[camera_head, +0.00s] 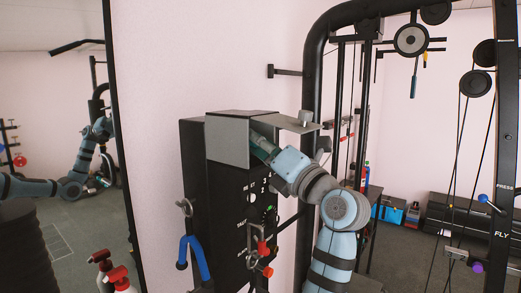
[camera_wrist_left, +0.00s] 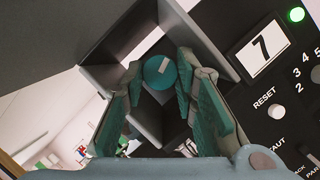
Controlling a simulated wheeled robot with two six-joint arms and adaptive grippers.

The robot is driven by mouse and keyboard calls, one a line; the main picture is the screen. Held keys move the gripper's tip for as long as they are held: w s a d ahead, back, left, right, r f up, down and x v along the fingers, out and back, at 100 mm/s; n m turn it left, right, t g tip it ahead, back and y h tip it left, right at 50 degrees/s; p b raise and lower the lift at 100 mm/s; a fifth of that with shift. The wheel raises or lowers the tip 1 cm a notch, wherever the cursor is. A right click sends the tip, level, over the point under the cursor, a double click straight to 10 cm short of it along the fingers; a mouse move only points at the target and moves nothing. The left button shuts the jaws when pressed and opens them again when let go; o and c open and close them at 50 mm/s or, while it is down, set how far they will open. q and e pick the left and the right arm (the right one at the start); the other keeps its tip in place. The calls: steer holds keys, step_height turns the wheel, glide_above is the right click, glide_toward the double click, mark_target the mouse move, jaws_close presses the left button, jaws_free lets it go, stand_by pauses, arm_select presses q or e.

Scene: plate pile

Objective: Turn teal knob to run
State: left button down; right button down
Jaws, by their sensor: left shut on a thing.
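The teal knob (camera_wrist_left: 160,72) sits inside a grey hood on the black control panel. A pale mark on its face slants up to the right. My left gripper (camera_wrist_left: 159,66) has its two teal-padded fingers on either side of the knob, shut on it. In the head view my left gripper (camera_head: 262,148) reaches into the open side of the grey hood (camera_head: 228,143), and the knob is hidden there. No "run" label can be read. My right gripper is not in view.
The black panel (camera_wrist_left: 268,130) carries a display (camera_wrist_left: 261,47) reading 7, a RESET button and a lit green lamp (camera_wrist_left: 296,14). A raised flap (camera_head: 288,123) is above my gripper. A blue-handled clip (camera_head: 195,257) hangs at the panel's left. Gym frames stand behind; a mirror is left.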

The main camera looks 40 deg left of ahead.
arm_select(q)
steer(key=n+g+b, duration=0.1)
steer(key=n, duration=0.1)
steer(key=n+y+b, duration=0.1)
steer(key=n, duration=0.2)
steer(key=shift+w+f+g, duration=0.1)
steer(key=shift+f+g, duration=0.05)
steer(key=shift+g, duration=0.25)
steer(key=n+g+b, duration=0.1)
steer(key=n+g, duration=0.1)
steer(key=n, duration=0.2)
steer(key=shift+w+y, duration=0.1)
steer(key=shift+y, duration=0.3)
steer(key=n+g, duration=0.2)
steer(key=n, duration=0.1)
steer(key=shift+w+n, duration=0.1)
steer(key=shift+n, duration=0.3)
steer(key=shift+w+n+g+p, duration=0.1)
steer(key=shift+n+g+p, duration=0.2)
steer(key=shift+n+g, duration=0.7)
steer(key=shift+n+g+p, duration=0.3)
steer(key=shift+n+g, duration=0.1)
steer(key=shift+n, duration=1.2)
steer(key=shift+h, duration=0.3)
steer(key=c, duration=1.6)
jaws_free()
steer(key=shift+o, duration=0.2)
